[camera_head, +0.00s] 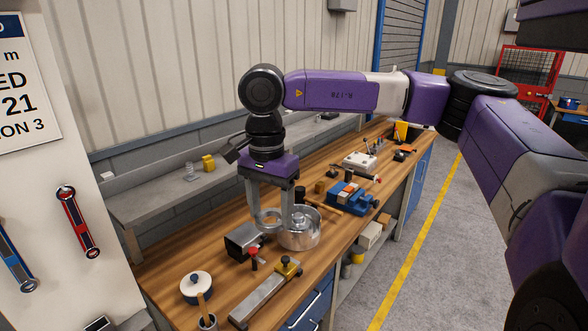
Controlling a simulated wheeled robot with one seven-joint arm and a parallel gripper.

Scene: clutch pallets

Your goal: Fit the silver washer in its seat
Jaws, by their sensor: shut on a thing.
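The silver washer (266,228) is a flat ring between the fingers of my gripper (269,214), just above the wooden bench. My gripper points down and is shut on it, one finger at each side. Right beside the washer, at its right, stands a round silver housing (303,241) with a raised centre. My right finger hides part of its left side. I cannot tell for sure whether this housing holds the seat, or whether the washer touches it.
On the wooden bench (215,268), a dark box-like part (243,240) stands close at left, with a red-knobbed piece (253,256) in front. A metal bar fixture (264,291) and a lidded pot (196,287) lie nearer. A blue vise (351,198) and a hammer stand behind right.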

